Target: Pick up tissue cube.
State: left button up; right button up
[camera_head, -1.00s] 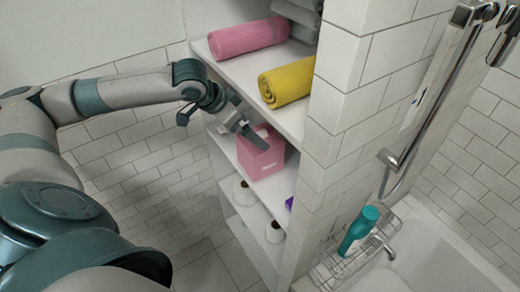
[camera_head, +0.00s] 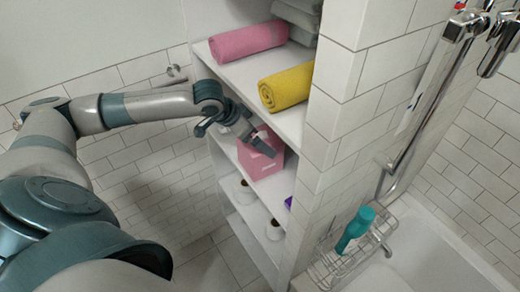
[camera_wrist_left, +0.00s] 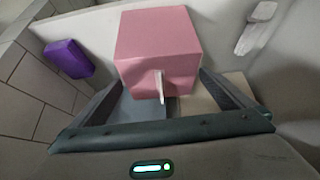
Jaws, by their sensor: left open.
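The tissue cube is a pink box (camera_head: 264,163) on the shelf below the towels. It also shows in the wrist view as a pink block (camera_wrist_left: 155,38), with a white tissue (camera_wrist_left: 161,86) sticking out of the face towards my gripper. My left gripper (camera_head: 264,143) is at the top of the box in the head view and hides part of it. In the wrist view the open fingers of my left gripper (camera_wrist_left: 162,76) are on either side of the tissue, close to the box; I cannot tell whether they touch it. My right gripper is out of view.
A pink rolled towel (camera_head: 247,41) and a yellow one (camera_head: 286,84) lie on the shelf above. A purple item (camera_wrist_left: 67,58) stands beside the box. Toilet rolls (camera_head: 274,231) are lower down. The tiled wall edge (camera_head: 335,130) bounds the shelves at right.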

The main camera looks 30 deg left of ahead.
pick_arm(q)
jog(key=shift+w+f, duration=0.15)
jog(key=shift+f, duration=0.15)
jog(key=shift+c, duration=0.6)
jog(key=c, duration=1.1)
jog(key=shift+r, duration=0.1)
jog(key=shift+c, duration=0.2)
